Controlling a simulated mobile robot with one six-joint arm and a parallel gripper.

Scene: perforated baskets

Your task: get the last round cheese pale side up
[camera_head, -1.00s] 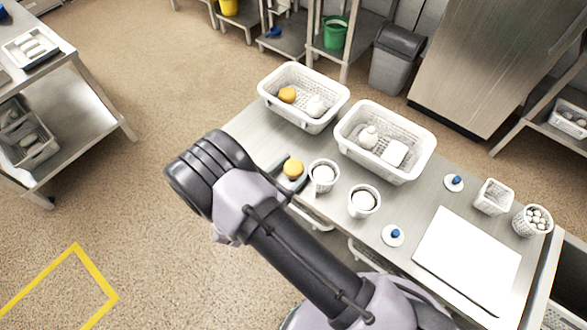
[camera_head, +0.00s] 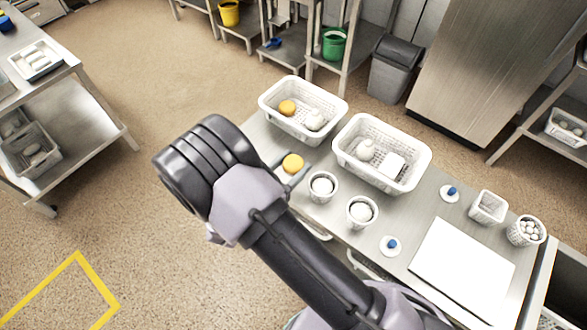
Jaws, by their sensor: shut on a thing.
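A round cheese with its orange side up (camera_head: 292,163) sits between the dark fingers of my gripper (camera_head: 291,168), beyond my wrist. My gripper is shut on it, near the left edge of the steel table (camera_head: 350,185). Whether it touches the table is hard to tell. Just right of it stands a white perforated cup (camera_head: 322,196) with a pale round thing (camera_head: 322,185) in it. A second such cup (camera_head: 361,222) with a pale round thing (camera_head: 361,211) stands lower right. My arm hides the table's near left part.
A white basket (camera_head: 270,110) holds an orange round thing (camera_head: 287,107) and a white piece (camera_head: 315,119). Another basket (camera_head: 421,165) holds white pieces. A white board (camera_head: 462,267), blue-knobbed discs (camera_head: 391,245) and small containers (camera_head: 488,207) stand on the right.

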